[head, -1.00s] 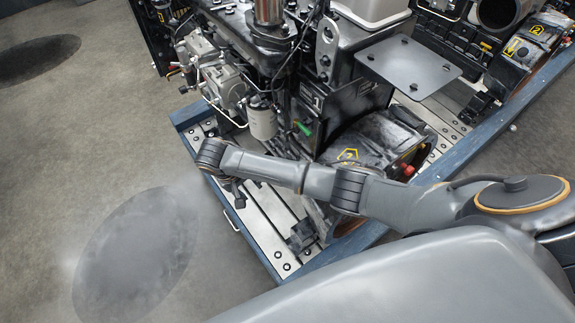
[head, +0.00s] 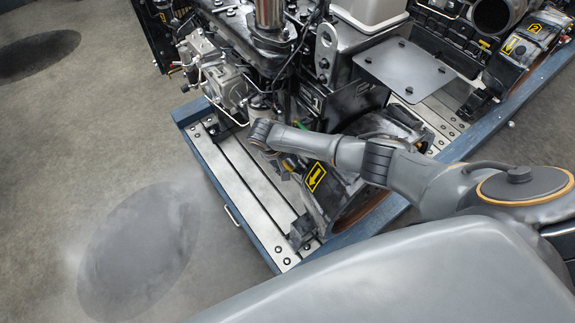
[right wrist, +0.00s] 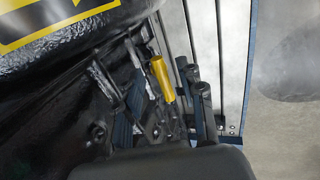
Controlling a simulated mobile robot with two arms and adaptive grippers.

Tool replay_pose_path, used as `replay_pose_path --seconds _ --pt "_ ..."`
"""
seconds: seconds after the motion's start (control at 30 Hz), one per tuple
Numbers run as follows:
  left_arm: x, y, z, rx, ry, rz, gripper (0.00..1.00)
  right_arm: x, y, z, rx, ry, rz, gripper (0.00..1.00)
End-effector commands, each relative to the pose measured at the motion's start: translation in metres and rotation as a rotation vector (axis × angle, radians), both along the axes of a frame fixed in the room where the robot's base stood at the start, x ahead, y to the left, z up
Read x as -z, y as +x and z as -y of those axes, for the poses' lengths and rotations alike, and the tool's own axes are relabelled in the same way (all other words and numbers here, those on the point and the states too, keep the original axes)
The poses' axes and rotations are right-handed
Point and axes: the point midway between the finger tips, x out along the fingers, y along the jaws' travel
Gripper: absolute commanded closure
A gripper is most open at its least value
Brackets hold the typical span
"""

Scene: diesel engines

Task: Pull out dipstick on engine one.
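Engine one (head: 316,103), marked "1", stands on a pallet in the middle of the head view. A yellow handle, seemingly the dipstick's (right wrist: 161,78), stands out beside the black engine side in the right wrist view. My right gripper (right wrist: 165,100) has its dark fingers apart, one on each side of the yellow handle as seen from the wrist; whether they touch it I cannot tell. In the head view my right wrist (head: 262,132) hides most of the gripper, low beside the engine. My left gripper is not in view.
The blue-edged pallet (head: 228,190) has bare metal slats in front of the engine. A flat grey plate (head: 405,68) juts out at its right. A second engine (head: 535,29) stands at the upper right. The concrete floor at left is clear.

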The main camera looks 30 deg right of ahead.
Motion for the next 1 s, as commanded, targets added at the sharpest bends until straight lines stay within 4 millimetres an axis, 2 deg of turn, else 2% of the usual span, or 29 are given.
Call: replay_pose_path --seconds 0.13,0.43,0.47,0.6,0.67,1.0 --pt "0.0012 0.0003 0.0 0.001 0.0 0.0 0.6 0.0106 0.0006 0.0032 0.0 0.0 0.001 0.61" --pt "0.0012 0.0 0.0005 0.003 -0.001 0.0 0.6 0.0127 0.0007 0.0032 -0.002 0.001 0.001 0.61" --pt "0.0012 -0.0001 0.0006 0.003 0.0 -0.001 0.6 0.0127 0.0007 0.0032 -0.002 0.001 0.001 0.63" --pt "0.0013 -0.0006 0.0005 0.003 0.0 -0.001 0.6 0.0127 0.0008 0.0031 -0.002 0.001 0.001 0.91" --pt "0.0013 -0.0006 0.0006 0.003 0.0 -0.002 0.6 0.0127 0.0008 0.003 -0.002 0.001 0.001 1.0" --pt "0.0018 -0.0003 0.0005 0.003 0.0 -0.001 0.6 0.0092 0.0049 0.0014 -0.001 0.004 0.002 1.0"
